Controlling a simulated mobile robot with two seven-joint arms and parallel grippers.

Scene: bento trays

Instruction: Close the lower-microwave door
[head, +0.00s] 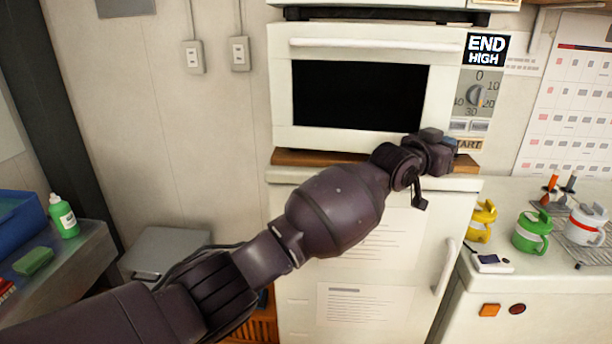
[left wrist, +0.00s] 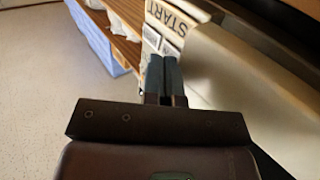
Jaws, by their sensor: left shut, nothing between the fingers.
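The lower microwave's white door (head: 362,140) stands upright in the head view, with a dark window and a long handle (head: 375,46) along its top. It looks shut or nearly shut; I cannot tell whether it is fully closed. My left gripper (head: 450,143) is at the door's lower right corner, in front of the START label. In the left wrist view the gripper (left wrist: 163,74) is shut and empty, its fingertips close to the START label (left wrist: 172,18) and beside a pale panel (left wrist: 250,85). I cannot tell whether they touch. My right gripper is not in view.
The microwave stands on a wooden board (head: 300,158) above a white fridge (head: 300,230). Another appliance (head: 380,5) sits above it. Several mugs, including a green one (head: 531,232), stand on the right counter. A left-hand table holds a green bottle (head: 64,216).

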